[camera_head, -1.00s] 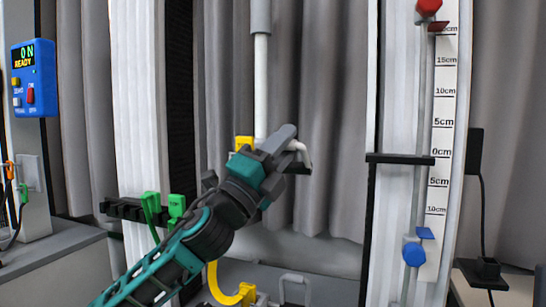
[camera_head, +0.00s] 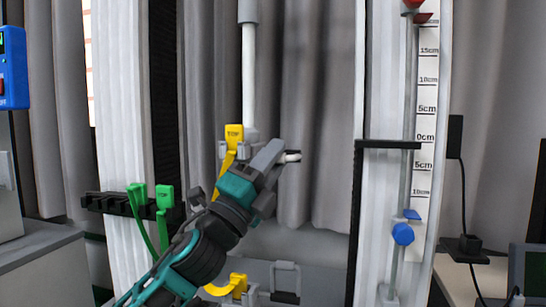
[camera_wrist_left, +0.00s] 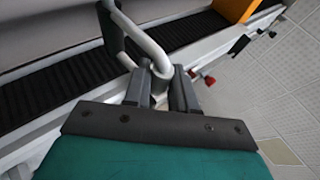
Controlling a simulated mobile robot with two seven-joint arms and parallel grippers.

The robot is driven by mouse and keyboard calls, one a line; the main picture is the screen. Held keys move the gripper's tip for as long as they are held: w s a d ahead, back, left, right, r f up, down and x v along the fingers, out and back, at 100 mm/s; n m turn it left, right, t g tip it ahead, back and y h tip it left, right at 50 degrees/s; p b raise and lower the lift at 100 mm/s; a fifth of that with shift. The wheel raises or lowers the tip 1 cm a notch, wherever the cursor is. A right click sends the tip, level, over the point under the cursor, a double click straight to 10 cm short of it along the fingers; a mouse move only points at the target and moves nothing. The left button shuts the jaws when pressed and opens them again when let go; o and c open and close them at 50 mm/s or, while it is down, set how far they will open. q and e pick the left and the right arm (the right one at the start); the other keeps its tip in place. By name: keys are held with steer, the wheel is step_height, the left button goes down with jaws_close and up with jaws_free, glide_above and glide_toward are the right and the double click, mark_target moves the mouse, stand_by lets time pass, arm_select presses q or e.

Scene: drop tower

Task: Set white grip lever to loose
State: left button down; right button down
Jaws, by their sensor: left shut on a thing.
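The white grip lever (camera_head: 292,156) shows in the head view as a short white piece beyond my left gripper (camera_head: 273,157), below the foot of the white vertical rod (camera_head: 249,80). In the left wrist view, its bent white bar (camera_wrist_left: 147,42) runs down between the fingers of my left gripper (camera_wrist_left: 160,88). The gripper is shut on it. My gripper and wrist hide much of the lever and its mount in the head view. My right gripper is in neither view.
A yellow tag marked TOP (camera_head: 234,134) is just left of the rod. Green clips (camera_head: 163,200) sit on a black bar at left. A scale (camera_head: 426,120) with a red marker and a blue knob (camera_head: 402,234) stands at right. A yellow hook (camera_head: 225,287) is below.

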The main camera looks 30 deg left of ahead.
arm_select(q)
steer(key=shift+w+f, duration=0.15)
steer(key=shift+f, duration=0.4)
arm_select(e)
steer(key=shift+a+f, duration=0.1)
arm_select(q)
steer(key=c, duration=1)
jaws_free()
steer(key=shift+w, duration=0.15)
steer(key=shift+r, duration=0.15)
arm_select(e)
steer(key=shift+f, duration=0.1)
arm_select(q)
steer(key=b+v, duration=0.2)
steer(key=v, duration=1.1)
steer(key=shift+r, duration=0.15)
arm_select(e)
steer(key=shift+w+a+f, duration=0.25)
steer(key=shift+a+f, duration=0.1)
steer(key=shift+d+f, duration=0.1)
